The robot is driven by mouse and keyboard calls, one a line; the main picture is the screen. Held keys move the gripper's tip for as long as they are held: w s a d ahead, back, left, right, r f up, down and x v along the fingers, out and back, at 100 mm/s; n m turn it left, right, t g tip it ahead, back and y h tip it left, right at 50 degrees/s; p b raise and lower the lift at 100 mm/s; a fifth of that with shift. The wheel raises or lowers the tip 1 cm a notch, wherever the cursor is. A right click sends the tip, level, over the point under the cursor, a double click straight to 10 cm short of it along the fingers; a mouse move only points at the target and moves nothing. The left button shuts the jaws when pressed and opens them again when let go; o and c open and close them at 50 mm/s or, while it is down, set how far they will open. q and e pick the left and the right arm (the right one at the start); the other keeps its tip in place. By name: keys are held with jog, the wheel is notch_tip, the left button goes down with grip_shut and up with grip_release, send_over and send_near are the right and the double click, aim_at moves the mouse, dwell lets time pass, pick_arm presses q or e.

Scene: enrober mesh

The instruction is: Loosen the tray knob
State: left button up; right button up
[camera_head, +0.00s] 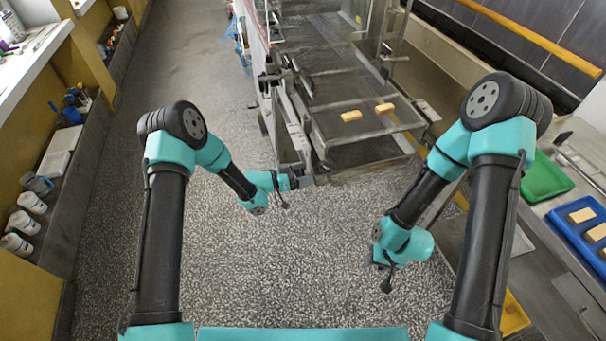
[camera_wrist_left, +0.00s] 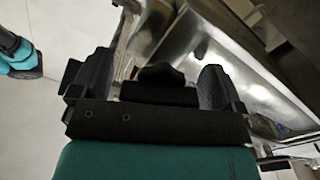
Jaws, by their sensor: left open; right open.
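My left gripper (camera_head: 303,182) is at the near left corner of the steel machine frame (camera_head: 350,110). In the left wrist view its two black fingers (camera_wrist_left: 152,88) are open, one on each side of a dark lobed knob (camera_wrist_left: 160,74). The knob sits between the fingers; whether they touch it cannot be told. In the head view the knob is too small or hidden to make out. My right gripper (camera_head: 382,264) hangs over the speckled floor, apart from the machine, and its fingers are hard to see.
Two yellowish blocks (camera_head: 367,111) lie on the machine's mesh. On the right are a green tray (camera_head: 543,178) and a blue tray (camera_head: 566,236) with blocks. A shelf (camera_head: 50,200) with bottles stands left. Open floor (camera_head: 300,270) lies between my arms.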

pick_arm(q)
jog(key=shift+c, duration=0.2)
jog(key=c, duration=0.9)
jog(key=shift+n, duration=0.7)
jog(key=o, duration=0.9)
jog(key=shift+o, duration=0.2)
jog(key=shift+a, duration=0.1)
jog(key=v, duration=1.7)
jog(key=shift+a, duration=0.1)
